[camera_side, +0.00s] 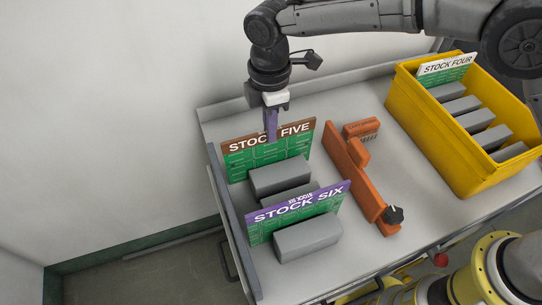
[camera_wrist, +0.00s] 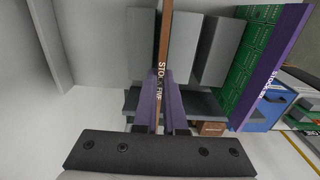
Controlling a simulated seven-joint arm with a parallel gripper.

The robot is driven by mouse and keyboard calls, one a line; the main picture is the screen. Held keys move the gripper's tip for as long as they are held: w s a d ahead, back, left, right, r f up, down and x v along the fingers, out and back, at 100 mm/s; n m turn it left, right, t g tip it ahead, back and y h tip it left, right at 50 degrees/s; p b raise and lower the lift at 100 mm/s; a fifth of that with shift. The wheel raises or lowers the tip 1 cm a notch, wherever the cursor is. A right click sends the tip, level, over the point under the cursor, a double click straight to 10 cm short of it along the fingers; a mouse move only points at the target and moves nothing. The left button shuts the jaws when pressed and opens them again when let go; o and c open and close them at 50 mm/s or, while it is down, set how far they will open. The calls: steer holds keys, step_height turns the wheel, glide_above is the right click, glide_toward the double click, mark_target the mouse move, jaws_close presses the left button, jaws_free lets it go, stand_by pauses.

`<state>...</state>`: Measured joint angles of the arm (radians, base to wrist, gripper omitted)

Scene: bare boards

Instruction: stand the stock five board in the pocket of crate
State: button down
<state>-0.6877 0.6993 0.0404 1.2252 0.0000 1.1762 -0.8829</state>
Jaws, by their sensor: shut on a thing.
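The stock five board (camera_side: 240,161), green with a brown top band, stands upright on the tray table at the left, behind a grey block. My gripper (camera_side: 270,136) points down and its purple fingers are shut on the board's top edge near the middle. In the wrist view the gripper (camera_wrist: 165,98) has the board (camera_wrist: 165,45) edge-on between its fingers. The yellow crate (camera_side: 430,135) stands at the right. It holds a stock four board (camera_side: 447,66) at its far end and several grey blocks with gaps between them. The crate's floor is mostly hidden.
The stock six board (camera_side: 297,214), with a purple top band, stands nearer the camera, between grey blocks (camera_side: 307,238). An orange fixture (camera_side: 355,175) with a black knob (camera_side: 393,215) lies between the boards and the crate. The table's raised left edge (camera_side: 228,215) is close to the boards.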

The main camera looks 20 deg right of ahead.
steer(key=shift+r, duration=4.2)
